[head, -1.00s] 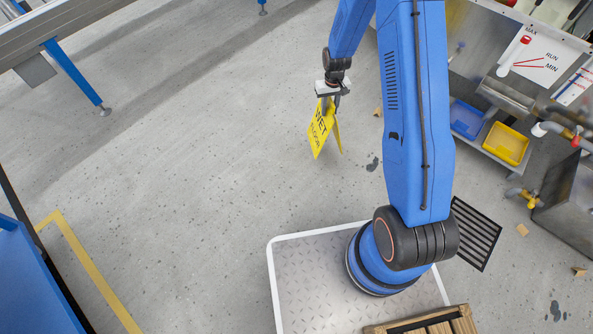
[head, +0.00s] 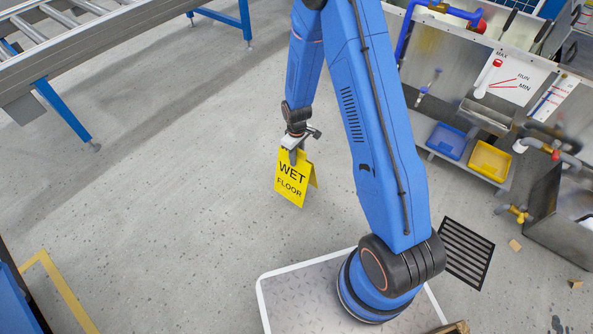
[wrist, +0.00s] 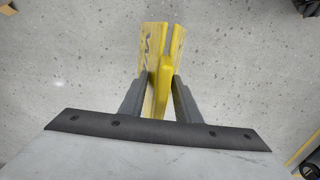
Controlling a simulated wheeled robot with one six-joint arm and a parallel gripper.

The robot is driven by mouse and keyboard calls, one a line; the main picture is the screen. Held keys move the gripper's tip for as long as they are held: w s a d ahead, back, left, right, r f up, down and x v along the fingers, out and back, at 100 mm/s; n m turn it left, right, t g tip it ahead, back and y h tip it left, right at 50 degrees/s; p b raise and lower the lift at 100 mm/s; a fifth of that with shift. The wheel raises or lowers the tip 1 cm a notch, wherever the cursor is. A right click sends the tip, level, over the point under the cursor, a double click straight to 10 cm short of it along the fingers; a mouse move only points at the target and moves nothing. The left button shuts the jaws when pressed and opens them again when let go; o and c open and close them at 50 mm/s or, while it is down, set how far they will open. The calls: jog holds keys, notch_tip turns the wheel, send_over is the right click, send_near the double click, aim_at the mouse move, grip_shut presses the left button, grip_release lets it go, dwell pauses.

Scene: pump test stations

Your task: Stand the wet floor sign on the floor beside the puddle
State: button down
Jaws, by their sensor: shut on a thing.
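The yellow wet floor sign (head: 289,184) hangs upright from my gripper (head: 295,157) in the head view, with its WET FLOOR face towards the camera. Its two panels are spread a little at the bottom. In the wrist view my gripper (wrist: 160,88) is shut on the top of the sign (wrist: 152,60), with grey floor beyond. The sign seems to be above the floor, but the gap is hard to judge. I cannot make out a clear puddle; a small dark patch (head: 557,325) lies on the floor at the lower right, and my arm hides part of the floor.
A steel test station with a blue bin (head: 447,141) and a yellow bin (head: 490,161) stands at the right. A black floor grate (head: 467,252) lies near my base. A roller conveyor (head: 70,50) is at the upper left. Open floor lies left of the sign.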

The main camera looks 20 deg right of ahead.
jog(key=shift+f, duration=2.75)
jog(key=c, duration=1.3)
grip_release()
jog(key=shift+f, duration=0.1)
notch_tip(320, 180, up, 12)
jog(key=shift+r, duration=0.2)
